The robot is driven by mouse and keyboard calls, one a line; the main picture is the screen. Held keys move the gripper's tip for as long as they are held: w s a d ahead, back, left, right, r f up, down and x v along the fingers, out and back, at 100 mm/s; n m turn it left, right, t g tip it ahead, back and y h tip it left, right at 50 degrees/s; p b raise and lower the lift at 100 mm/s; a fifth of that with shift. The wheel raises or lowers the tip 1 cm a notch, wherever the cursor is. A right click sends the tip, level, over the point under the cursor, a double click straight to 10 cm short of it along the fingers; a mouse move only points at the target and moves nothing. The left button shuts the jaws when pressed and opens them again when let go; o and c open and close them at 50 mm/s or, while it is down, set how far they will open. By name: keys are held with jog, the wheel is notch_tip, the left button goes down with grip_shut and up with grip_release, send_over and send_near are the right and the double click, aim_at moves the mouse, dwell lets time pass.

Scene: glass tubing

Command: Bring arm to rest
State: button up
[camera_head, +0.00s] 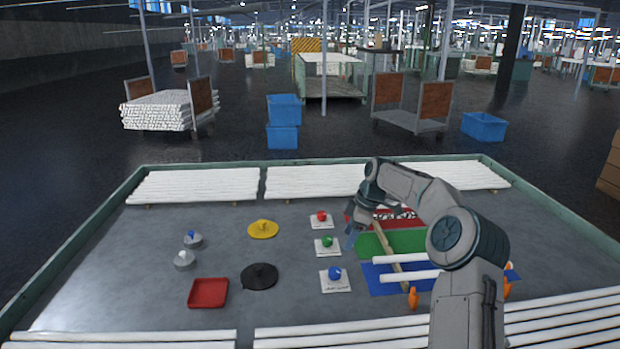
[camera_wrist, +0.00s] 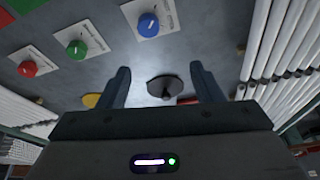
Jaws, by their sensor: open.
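My gripper (camera_wrist: 160,85) is open, with its two dark fingers spread apart and nothing between them in the wrist view. In the head view my arm reaches from the right over the table, and my gripper (camera_head: 352,232) hangs to the right of the red and green knobs. A red knob (camera_head: 321,216), a green knob (camera_head: 327,242) and a blue knob (camera_head: 334,273) sit on white plates in a column. Beyond the fingers in the wrist view, a black disc with a peg (camera_wrist: 165,86) lies on the grey table.
The table (camera_head: 130,260) has a green rim. It also bears a yellow disc (camera_head: 263,229), a red tray (camera_head: 208,292), two grey knobs, a green mat (camera_head: 400,242) and a blue mat (camera_head: 385,285). White tubes (camera_head: 390,260) lie over the mats. Tube stacks line the front and back edges.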

jog(key=s+a+r+m+h, duration=0.2)
jog(key=s+a+r+m, duration=0.15)
jog(key=s, duration=0.55)
jog(key=s+a+r+m+h, duration=0.25)
jog(key=s+r, duration=0.25)
jog(key=s, duration=0.4)
jog(key=s+d+f+m+t, duration=0.2)
jog(key=s+m, duration=0.7)
jog(key=s, duration=1.5)
jog(key=shift+d+f+m+y, duration=0.15)
jog(key=shift+d+m+y, duration=0.05)
jog(key=shift+m+y, duration=0.15)
